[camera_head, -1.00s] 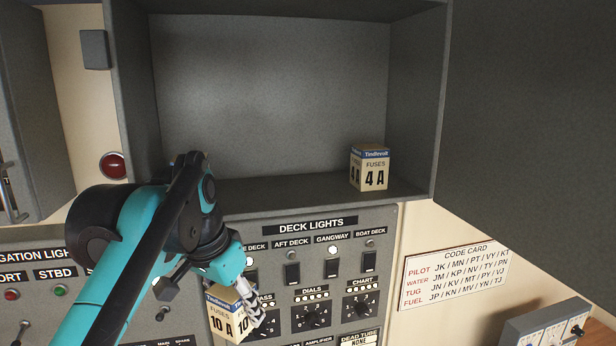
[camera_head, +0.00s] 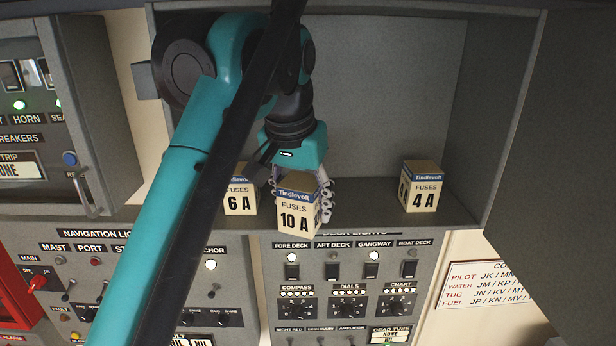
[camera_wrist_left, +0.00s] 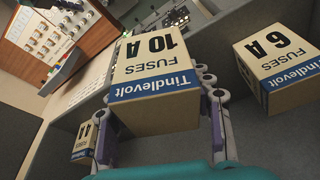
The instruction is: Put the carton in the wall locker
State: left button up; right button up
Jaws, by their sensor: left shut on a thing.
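The carton marked 10 A (camera_head: 298,206) is cream with a blue Tindlevolt band. My left gripper (camera_head: 322,196) is shut on it and holds it upright at the front edge of the open wall locker (camera_head: 400,70). In the left wrist view the same carton (camera_wrist_left: 155,65) sits between the fingers. The carton's lower part overlaps the locker's front lip in the head view; I cannot tell whether it touches the shelf. My right gripper is in neither view.
A 6 A carton (camera_head: 240,199) stands in the locker just left of the held carton, partly behind my arm. A 4 A carton (camera_head: 421,187) stands at the right end. Locker floor between the 10 A and 4 A cartons is clear. A switch panel (camera_head: 345,285) lies below.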

pick_arm(q)
jog(key=w+p, duration=0.1)
jog(key=w, duration=0.4)
jog(key=shift+w, duration=0.4)
jog(key=shift+w+r+p, duration=0.15)
jog(key=shift+w+p, duration=0.65)
jog(key=shift+w, duration=0.25)
jog(key=shift+w+f, duration=0.2)
jog(key=shift+w, duration=0.1)
jog(key=shift+x, duration=0.85)
jog(key=shift+s+a+r, duration=0.1)
jog(key=shift+s, duration=0.1)
jog(key=o, duration=1.1)
jog(key=shift+f, duration=0.25)
jog(key=shift+c, duration=0.2)
jog(key=o, duration=0.4)
jog(key=shift+w, duration=0.15)
